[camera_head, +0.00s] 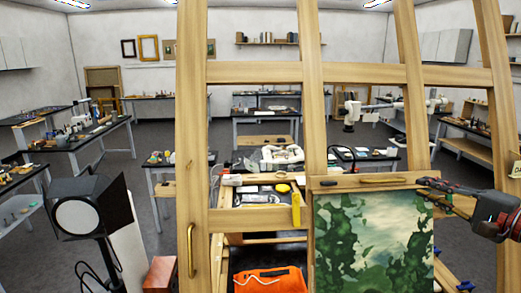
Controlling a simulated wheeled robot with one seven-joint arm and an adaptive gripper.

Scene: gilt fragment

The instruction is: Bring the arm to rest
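My gripper (421,188) reaches in from the right edge of the head view, pointing left. Its dark fingers look apart, with a small gap between the tips and nothing seen held in it. The tips are at the upper right corner of a green and cream painting (372,243). I cannot tell whether they touch the painting or the wood beside it. The painting stands upright on a large wooden easel frame (191,130). Part of my arm is cut off by the right edge.
The easel's posts and crossbars fill the near middle. A black lamp (85,212) stands at the left. An orange bag (270,280) lies low behind the easel. Cluttered worktables (82,135) stand around the room, with bare grey floor (150,205) between them.

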